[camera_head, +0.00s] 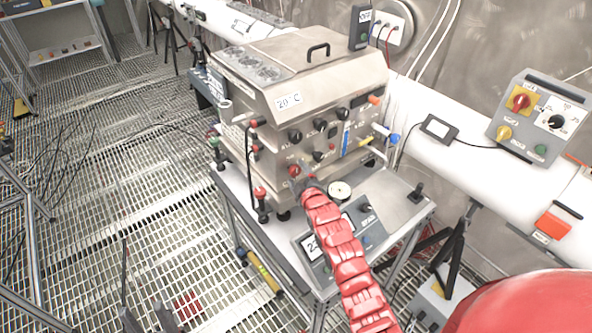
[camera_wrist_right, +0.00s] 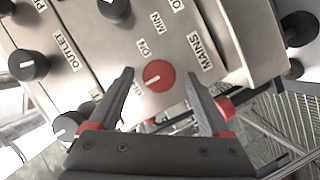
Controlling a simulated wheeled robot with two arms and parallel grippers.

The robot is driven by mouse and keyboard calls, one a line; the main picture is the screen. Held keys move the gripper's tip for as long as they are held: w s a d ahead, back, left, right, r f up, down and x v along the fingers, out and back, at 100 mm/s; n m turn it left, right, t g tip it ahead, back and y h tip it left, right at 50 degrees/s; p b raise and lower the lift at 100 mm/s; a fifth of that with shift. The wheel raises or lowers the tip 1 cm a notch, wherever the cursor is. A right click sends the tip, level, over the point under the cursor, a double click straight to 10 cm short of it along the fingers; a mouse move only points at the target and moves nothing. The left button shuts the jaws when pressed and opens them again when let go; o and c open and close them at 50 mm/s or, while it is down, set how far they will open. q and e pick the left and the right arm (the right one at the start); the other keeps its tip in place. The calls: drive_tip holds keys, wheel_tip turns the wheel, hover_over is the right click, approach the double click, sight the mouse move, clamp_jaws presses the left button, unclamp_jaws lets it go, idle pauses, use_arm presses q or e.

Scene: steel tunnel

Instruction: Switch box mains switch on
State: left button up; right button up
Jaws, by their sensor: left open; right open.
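The mains switch is a round red knob (camera_wrist_right: 158,76) on the steel front of the switch box (camera_wrist_right: 110,45), beside a "MAINS" label. Its pale mark points toward the left of the right wrist view, and an "ON" label is above it. The knob also shows in the head view (camera_head: 295,170), low on the box front. My right gripper (camera_wrist_right: 160,80) is open, with one finger on each side of the knob; I cannot tell whether they touch it. The right gripper is small and dark in the head view (camera_head: 311,186). My left gripper (camera_head: 142,298) is open and empty over the grating, far from the box.
Other black knobs (camera_wrist_right: 28,65) surround the red one. A grey control panel (camera_head: 540,118) sits on the white pipe at right.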

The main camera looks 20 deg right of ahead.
drive_tip(key=shift+x, duration=0.8)
clamp_jaws()
